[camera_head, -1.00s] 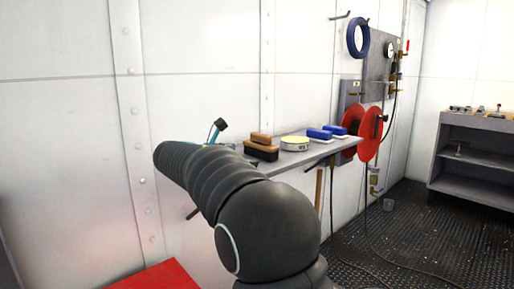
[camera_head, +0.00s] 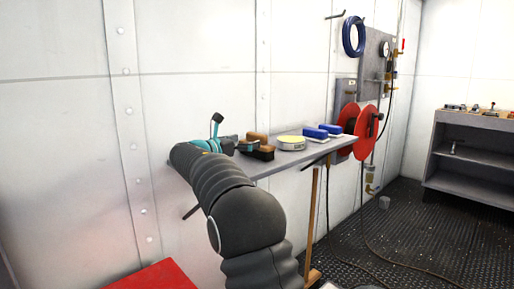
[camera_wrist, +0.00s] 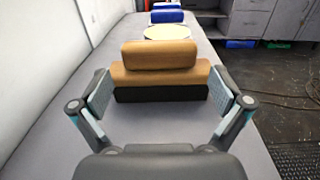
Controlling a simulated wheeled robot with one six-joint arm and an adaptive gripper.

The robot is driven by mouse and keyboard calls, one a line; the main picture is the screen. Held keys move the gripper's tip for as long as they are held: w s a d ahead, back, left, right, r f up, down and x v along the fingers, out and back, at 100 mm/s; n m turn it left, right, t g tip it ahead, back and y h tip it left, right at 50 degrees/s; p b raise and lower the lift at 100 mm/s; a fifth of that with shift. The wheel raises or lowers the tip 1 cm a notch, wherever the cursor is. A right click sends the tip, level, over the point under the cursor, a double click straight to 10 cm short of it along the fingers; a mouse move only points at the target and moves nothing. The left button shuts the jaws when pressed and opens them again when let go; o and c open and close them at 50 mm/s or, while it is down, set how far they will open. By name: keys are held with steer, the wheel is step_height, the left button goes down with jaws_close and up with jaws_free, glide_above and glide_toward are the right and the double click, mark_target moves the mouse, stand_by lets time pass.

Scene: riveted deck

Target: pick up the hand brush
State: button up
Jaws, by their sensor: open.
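The hand brush (camera_wrist: 160,75) has a tan wooden body and handle over dark bristles. It lies on the grey wall shelf (camera_wrist: 135,133), bristles down. In the wrist view it sits straight ahead, between and just beyond the fingertips of my gripper (camera_wrist: 161,92). My gripper is open and empty, with one finger near each end of the brush; whether they touch it is hard to tell. In the head view the brush (camera_head: 258,146) is at the near end of the shelf, just right of my gripper (camera_head: 238,144).
Behind the brush on the shelf are a round yellow-topped tin (camera_head: 291,142) and two blue-backed brushes (camera_head: 322,132). The white wall (camera_head: 200,60) runs along the shelf's left side. Red discs (camera_head: 358,130) stand past its far end. A dark floor lies to the right.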

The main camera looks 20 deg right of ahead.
mark_target(254, 140)
steer(key=shift+x, duration=2.65)
steer(key=shift+f, duration=0.1)
steer(key=c, duration=0.9)
